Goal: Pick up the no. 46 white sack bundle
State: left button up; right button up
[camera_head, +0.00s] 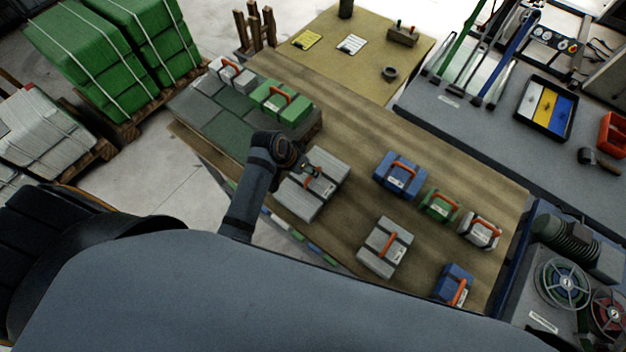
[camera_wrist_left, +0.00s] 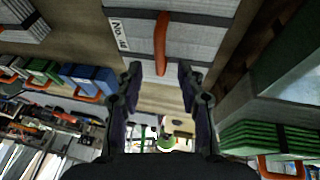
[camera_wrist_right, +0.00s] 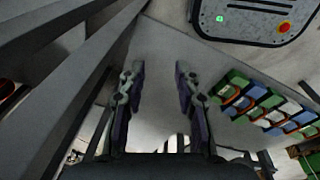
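A white sack bundle (camera_head: 306,201) with dark straps and an orange handle lies on the wooden table in the head view, directly under my left gripper (camera_head: 308,170). In the left wrist view the bundle (camera_wrist_left: 200,40) shows a label that appears to read No. 46. Its orange handle (camera_wrist_left: 161,42) lies along the gap just ahead of the open fingers of my left gripper (camera_wrist_left: 159,72). The fingers do not appear to touch the handle. My right gripper (camera_wrist_right: 159,70) is open and empty over the floor, away from the table. It does not show in the head view.
Another white bundle (camera_head: 384,247), blue bundles (camera_head: 400,175) and a small green bundle (camera_head: 439,206) stand to the right on the table. A green bundle (camera_head: 281,102) stands on the stack to the left. Bare wood separates them.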

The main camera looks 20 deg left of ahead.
pick_arm(q)
jog(key=shift+x, duration=1.15)
jog(key=shift+d+f, duration=0.1)
jog(key=shift+f, duration=0.35)
grip_shut()
jog(key=shift+r, duration=0.1)
